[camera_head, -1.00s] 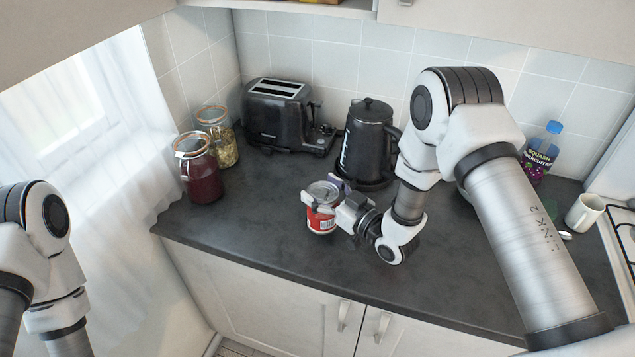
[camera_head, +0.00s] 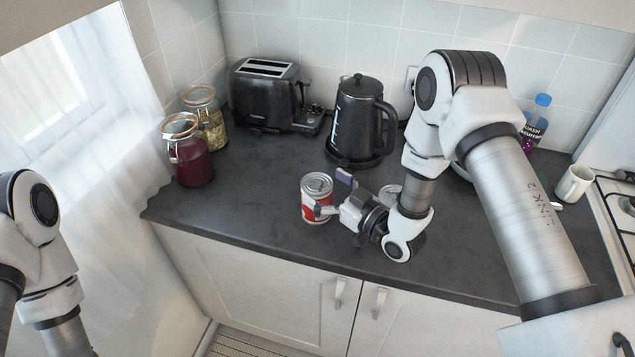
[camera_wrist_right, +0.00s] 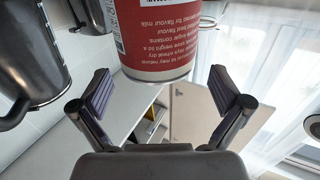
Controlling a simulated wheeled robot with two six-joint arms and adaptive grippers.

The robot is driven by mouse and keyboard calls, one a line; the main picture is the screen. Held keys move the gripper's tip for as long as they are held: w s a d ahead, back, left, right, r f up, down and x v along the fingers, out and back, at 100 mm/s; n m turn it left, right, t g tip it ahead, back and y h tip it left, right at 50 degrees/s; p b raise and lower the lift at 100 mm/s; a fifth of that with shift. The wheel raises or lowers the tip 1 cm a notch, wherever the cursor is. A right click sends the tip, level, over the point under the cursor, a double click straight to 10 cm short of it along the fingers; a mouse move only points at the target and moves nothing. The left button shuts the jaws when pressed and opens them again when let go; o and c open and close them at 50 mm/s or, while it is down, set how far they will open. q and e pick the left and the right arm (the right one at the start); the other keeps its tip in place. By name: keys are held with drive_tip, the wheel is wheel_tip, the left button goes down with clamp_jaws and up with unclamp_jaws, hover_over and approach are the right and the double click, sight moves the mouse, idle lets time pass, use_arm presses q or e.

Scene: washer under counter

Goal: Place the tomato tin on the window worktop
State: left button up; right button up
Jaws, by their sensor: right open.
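The tomato tin (camera_head: 317,186), with a red and white label and a silver lid, stands upright on the dark worktop (camera_head: 250,215) beside the curtained window. My right gripper (camera_head: 335,195) is open, just to the right of the tin, with its fingers spread towards it. In the right wrist view the tin (camera_wrist_right: 155,40) appears upside down, ahead of the open fingertips (camera_wrist_right: 160,82), with a gap on both sides. My left arm shows at the left edge of the head view, but its gripper is out of frame.
Two glass jars, one red (camera_head: 188,155) and one pale (camera_head: 207,120), stand near the window. A black toaster (camera_head: 265,95) and a black kettle (camera_head: 357,120) stand behind the tin. A bottle (camera_head: 535,125), a mug (camera_head: 573,183) and a hob (camera_head: 617,215) are at the right.

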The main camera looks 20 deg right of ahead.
drive_tip(key=b+v, duration=0.1)
drive_tip(key=v, duration=0.4)
